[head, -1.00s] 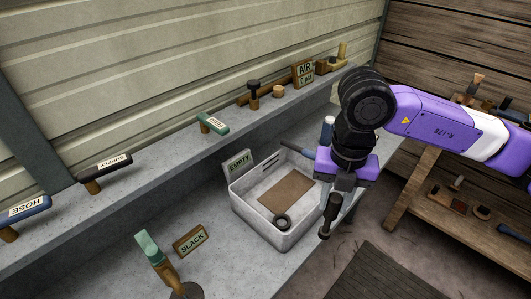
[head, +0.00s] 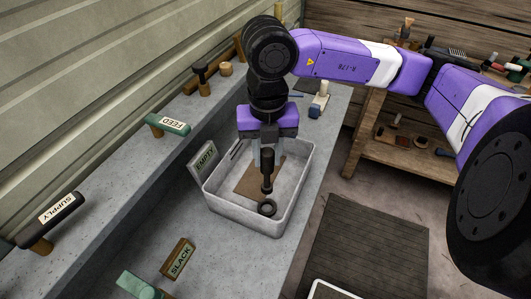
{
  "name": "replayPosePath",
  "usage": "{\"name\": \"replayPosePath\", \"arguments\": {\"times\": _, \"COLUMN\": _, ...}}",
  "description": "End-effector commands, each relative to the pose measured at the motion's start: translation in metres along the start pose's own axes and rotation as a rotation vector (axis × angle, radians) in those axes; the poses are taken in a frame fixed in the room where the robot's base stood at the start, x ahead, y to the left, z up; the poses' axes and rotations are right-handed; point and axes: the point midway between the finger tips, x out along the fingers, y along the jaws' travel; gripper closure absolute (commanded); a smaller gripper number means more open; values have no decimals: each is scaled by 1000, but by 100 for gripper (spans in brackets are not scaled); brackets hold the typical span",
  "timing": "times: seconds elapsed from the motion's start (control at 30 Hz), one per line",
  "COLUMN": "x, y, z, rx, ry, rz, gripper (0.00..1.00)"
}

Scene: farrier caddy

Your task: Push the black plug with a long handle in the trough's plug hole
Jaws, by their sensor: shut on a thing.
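The trough (head: 240,222) is a pale, open rectangular box on the grey bench, with a brown rectangle on its floor. The plug hole (head: 267,208) shows as a dark raised ring near the trough's front end. My gripper (head: 265,153) points down over the trough and is shut on the black plug (head: 267,172) by its long handle. The plug hangs upright, its lower end just above or behind the ring in the picture. I cannot tell the exact height gap or whether they touch. The finger contact is partly hidden by the dark handle.
An EMPTY sign (head: 204,158) stands at the trough's left side. A SLACK sign (head: 179,259) and a green-handled lever (head: 138,286) are nearer. FEED (head: 172,124) and SUPPLY (head: 57,212) handles line the ledge. A wooden shelf unit (head: 400,150) stands right.

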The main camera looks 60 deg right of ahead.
Motion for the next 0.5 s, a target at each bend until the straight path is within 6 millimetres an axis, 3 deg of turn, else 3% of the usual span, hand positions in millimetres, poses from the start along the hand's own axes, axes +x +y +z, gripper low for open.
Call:
{"name": "replayPosePath", "arguments": {"times": 0.23, "x": 2, "y": 0, "z": 0, "rx": -2, "ry": -1, "rz": 0, "gripper": 100}}
{"name": "replayPosePath", "arguments": {"times": 0.5, "x": 23, "y": 0, "z": 0, "rx": -1, "ry": -1, "rz": 0, "gripper": 100}}
